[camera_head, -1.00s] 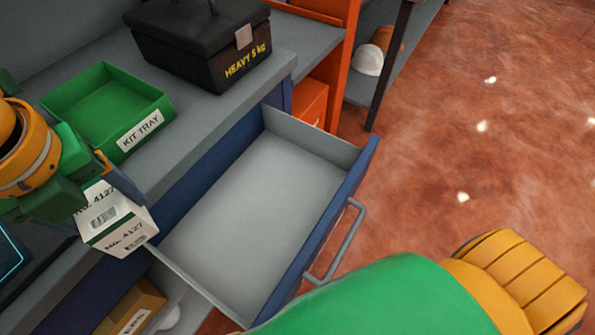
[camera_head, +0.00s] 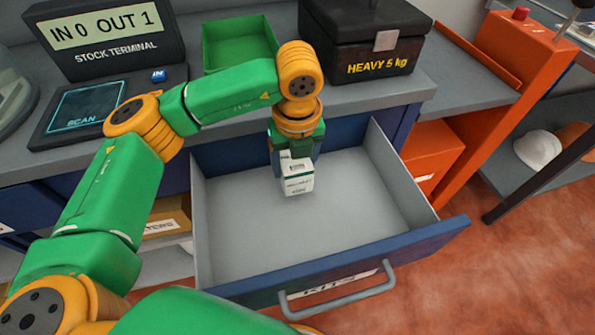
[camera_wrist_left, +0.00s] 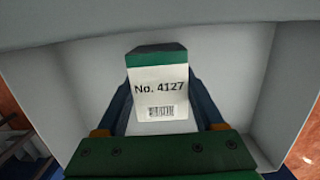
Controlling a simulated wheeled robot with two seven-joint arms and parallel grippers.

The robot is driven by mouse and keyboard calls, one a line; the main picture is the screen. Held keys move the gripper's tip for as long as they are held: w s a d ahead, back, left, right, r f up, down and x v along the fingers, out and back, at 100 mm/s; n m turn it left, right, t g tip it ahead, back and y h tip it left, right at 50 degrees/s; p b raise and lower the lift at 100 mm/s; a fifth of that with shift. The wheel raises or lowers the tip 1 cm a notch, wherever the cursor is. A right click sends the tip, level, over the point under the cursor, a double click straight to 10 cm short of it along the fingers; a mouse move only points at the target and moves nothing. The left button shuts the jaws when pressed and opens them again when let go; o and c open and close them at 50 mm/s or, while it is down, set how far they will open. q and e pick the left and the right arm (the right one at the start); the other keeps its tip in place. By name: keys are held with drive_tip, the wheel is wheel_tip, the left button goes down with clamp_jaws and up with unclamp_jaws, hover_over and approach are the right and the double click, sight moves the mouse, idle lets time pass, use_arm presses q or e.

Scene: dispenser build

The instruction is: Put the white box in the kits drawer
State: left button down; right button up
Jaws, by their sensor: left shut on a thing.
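The white box (camera_head: 298,178), with a green band and a printed label, is held in my left gripper (camera_head: 291,165). In the left wrist view the box (camera_wrist_left: 160,92) reads "No. 4127" and sits between the two dark fingers. The kits drawer (camera_head: 240,232) is pulled open, with "KITS" on its front and a grey empty floor. The box is over or inside the drawer, toward its back half; I cannot tell whether it touches the floor. My right gripper does not show.
A green tray (camera_head: 240,48) and a black "HEAVY 5 kg" box (camera_head: 372,40) stand on the counter behind the drawer. A stock terminal (camera_head: 105,35) is at the left. The drawer's handle (camera_head: 340,293) sticks out in front. Drawer floor around the box is clear.

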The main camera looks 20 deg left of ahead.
sight(299, 163)
use_arm(q)
drive_tip(key=f, duration=0.3)
drive_tip(key=shift+w+d+f+p, duration=0.1)
drive_tip(key=shift+w+f+p, duration=0.1)
drive_tip(key=shift+f+p, duration=0.15)
drive_tip(key=shift+f+b, duration=0.25)
drive_tip(key=shift+b, duration=0.1)
unclamp_jaws()
drive_tip(key=shift+r, duration=0.1)
drive_tip(key=r, duration=0.4)
drive_tip(key=s+r, duration=0.1)
drive_tip(key=r, duration=0.3)
drive_tip(key=d+r, duration=0.1)
drive_tip(key=r, duration=0.3)
drive_tip(key=shift+s+r, duration=0.15)
drive_tip(key=shift+r, duration=0.05)
drive_tip(key=shift+f, duration=0.1)
